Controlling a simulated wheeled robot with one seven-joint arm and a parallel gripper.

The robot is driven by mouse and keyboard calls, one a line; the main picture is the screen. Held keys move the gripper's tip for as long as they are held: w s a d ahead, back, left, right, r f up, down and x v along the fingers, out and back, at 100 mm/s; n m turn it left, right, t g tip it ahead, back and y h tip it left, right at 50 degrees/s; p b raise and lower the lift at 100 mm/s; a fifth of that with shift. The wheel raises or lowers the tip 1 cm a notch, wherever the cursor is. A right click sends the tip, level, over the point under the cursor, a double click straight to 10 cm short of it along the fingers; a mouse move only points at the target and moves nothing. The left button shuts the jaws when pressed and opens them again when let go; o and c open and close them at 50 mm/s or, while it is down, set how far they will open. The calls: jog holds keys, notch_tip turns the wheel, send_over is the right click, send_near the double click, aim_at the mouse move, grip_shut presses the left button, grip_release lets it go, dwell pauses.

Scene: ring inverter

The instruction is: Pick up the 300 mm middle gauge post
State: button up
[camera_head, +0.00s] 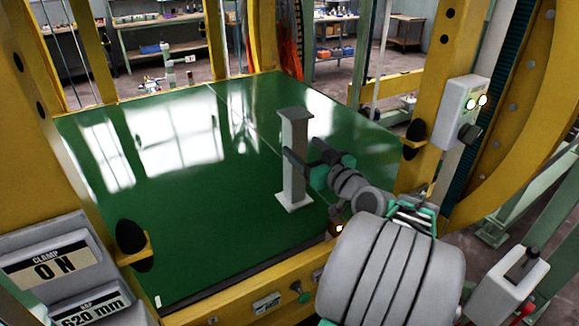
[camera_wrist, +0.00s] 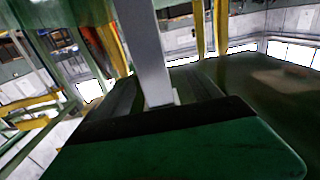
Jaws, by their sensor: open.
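The gauge post (camera_head: 293,160) is a pale grey upright column with a square top plate and a square foot. It stands on the green deck (camera_head: 200,230), right of the middle in the head view. My gripper (camera_head: 300,160) is at the post's mid-height, coming from the right, with dark fingers close around the shaft. The fingers are open. In the wrist view the post's shaft (camera_wrist: 147,55) rises just ahead of the black and green gripper part (camera_wrist: 180,140). Whether the fingers touch the post cannot be told.
Yellow frame beams (camera_head: 428,100) surround the deck. A grey control box (camera_head: 465,105) with lit lamps is at right. Black knobs (camera_head: 131,237) stand at the edges. The deck left of the post is clear.

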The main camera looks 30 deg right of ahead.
aim_at(300, 141)
jog(key=w, duration=0.2)
jog(key=w+d+p, duration=0.1)
jog(key=w, duration=0.3)
jog(key=shift+w+d+f+p, duration=0.15)
jog(key=shift+w+d+p, duration=0.1)
jog(key=shift+w+p, duration=0.1)
grip_shut()
dwell(0.3)
